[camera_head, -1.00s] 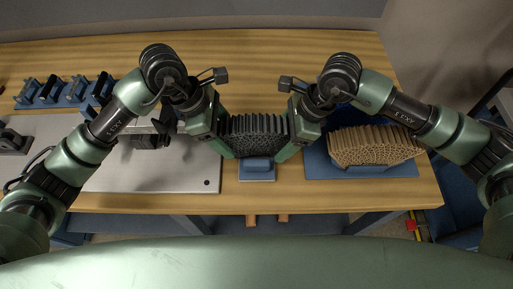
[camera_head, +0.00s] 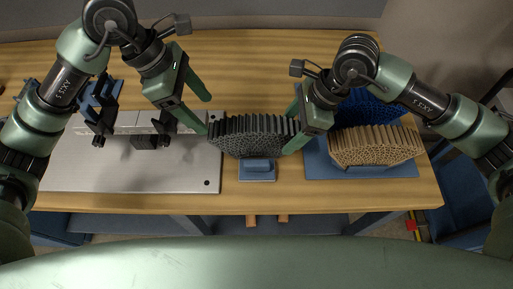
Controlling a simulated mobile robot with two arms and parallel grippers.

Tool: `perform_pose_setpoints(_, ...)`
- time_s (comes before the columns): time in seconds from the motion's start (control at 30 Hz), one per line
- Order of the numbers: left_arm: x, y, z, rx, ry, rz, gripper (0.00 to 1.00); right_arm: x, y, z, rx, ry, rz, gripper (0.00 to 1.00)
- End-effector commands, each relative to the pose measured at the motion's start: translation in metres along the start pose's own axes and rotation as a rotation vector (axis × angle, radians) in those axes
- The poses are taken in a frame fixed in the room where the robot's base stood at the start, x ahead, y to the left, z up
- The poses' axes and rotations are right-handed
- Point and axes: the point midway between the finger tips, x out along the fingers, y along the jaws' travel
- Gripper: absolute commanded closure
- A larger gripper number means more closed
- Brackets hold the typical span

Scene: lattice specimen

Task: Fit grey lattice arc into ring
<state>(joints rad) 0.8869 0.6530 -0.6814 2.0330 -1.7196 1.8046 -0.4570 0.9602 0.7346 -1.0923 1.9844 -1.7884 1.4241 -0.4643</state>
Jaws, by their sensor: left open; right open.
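The dark grey lattice arc (camera_head: 250,137) stands upright on a small blue holder (camera_head: 257,168) on a pale base, near the table's front edge. My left gripper (camera_head: 207,114) is open and empty, up and left of the arc; one fingertip is close to the arc's left end. My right gripper (camera_head: 292,127) is open at the arc's right end; one finger lies beside that end, and I cannot tell whether it touches. A tan lattice arc (camera_head: 375,147) and a blue lattice piece (camera_head: 372,112) stand on a blue board (camera_head: 325,169) to the right. No complete ring can be made out.
A pale metal plate (camera_head: 130,174) lies at the left with dark blocks (camera_head: 150,138) and a blue-black fixture (camera_head: 100,102) at its back. The wooden table (camera_head: 260,75) is bare behind the grey arc.

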Motion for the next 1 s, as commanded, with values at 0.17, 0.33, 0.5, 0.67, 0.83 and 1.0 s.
perform_pose_setpoints(0.17, 0.000, 0.000, 0.000, 0.000, 0.000, 0.000, 0.33, -0.040, -0.001, 0.000, -0.001, 0.000, -0.004, 0.33)
perform_pose_setpoints(0.33, 0.001, 0.000, 0.000, 0.000, 0.000, 0.000, 0.33, -0.066, 0.000, 0.000, -0.001, 0.001, -0.002, 0.33)
perform_pose_setpoints(0.5, 0.001, 0.000, 0.000, 0.000, -0.001, 0.000, 0.33, -0.076, 0.001, 0.000, -0.001, 0.001, 0.001, 0.33)
perform_pose_setpoints(0.67, 0.001, 0.000, 0.000, 0.000, -0.001, 0.000, 0.33, -0.077, 0.001, 0.000, -0.001, 0.001, 0.002, 0.33)
perform_pose_setpoints(0.83, 0.001, 0.000, 0.000, 0.000, -0.001, 0.000, 0.33, -0.076, 0.001, 0.000, -0.001, 0.000, 0.001, 0.33)
perform_pose_setpoints(1.0, 0.001, 0.000, 0.000, 0.000, -0.001, 0.000, 0.33, -0.076, 0.001, 0.000, -0.001, 0.000, 0.001, 0.33)
